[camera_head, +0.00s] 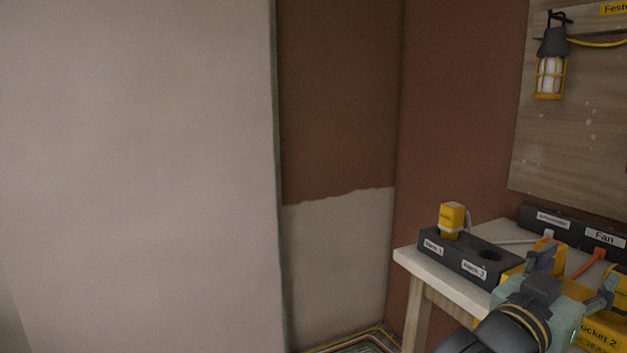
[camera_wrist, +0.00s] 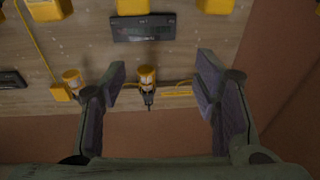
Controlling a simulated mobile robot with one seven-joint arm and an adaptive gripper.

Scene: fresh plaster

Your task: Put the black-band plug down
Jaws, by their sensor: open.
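A yellow plug (camera_head: 452,217) stands upright in the left hole of a dark two-hole holder (camera_head: 458,262) on the table; no black band can be made out on it. The holder's right hole is empty. My gripper (camera_head: 572,275) is open at the lower right, to the right of the holder and above the table. In the wrist view its two fingers (camera_wrist: 162,80) are spread wide with nothing held between them. A yellow piece with an orange cord (camera_head: 547,247) is partly hidden behind my gripper; I cannot tell if it is a plug.
A dark strip labelled Fan (camera_head: 604,238) lies along the table's back. A yellow box marked Socket 2 (camera_head: 602,335) is partly covered by my gripper. A caged lamp (camera_head: 550,72) hangs on the wooden board (camera_head: 570,140). The pale table (camera_head: 413,262) has little free room.

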